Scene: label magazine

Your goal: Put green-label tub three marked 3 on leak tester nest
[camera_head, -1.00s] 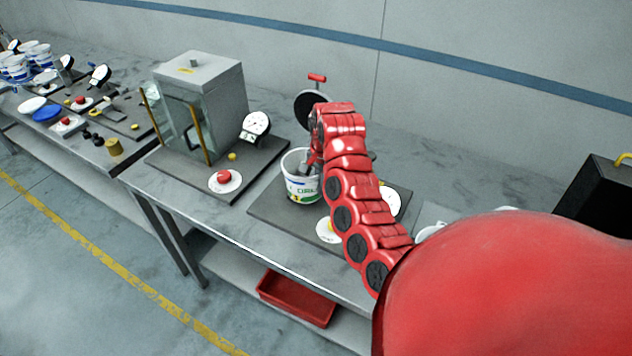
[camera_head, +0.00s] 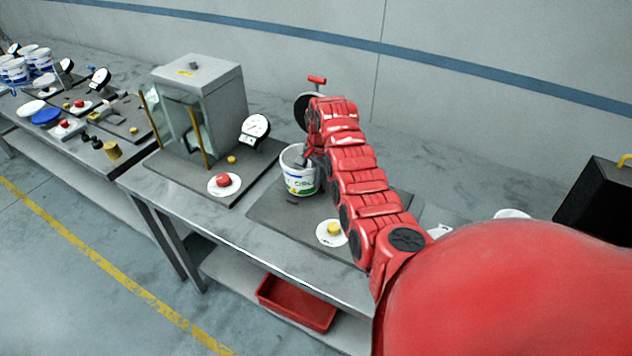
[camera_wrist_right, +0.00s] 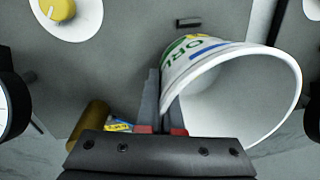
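A white tub (camera_head: 301,182) with a green label is at the left part of a dark plate (camera_head: 275,220) in the head view. Its open mouth faces up, and I cannot read a number on it. My right gripper (camera_head: 306,160) is at its rim. In the right wrist view, the fingers (camera_wrist_right: 164,108) pinch the wall of the tub (camera_wrist_right: 250,85), one finger inside and one outside. Whether the tub's bottom touches the plate is not clear. I cannot tell for certain which fixture is the leak tester nest. My left gripper is not in view.
A grey glass-sided cabinet (camera_head: 205,85) with a dial gauge (camera_head: 255,128) and a red button (camera_head: 222,180) stands to the left. A yellow button (camera_head: 333,229) is in front of my arm. A red bin (camera_head: 297,302) sits on the lower shelf. Stacked tubs (camera_head: 28,65) are far left.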

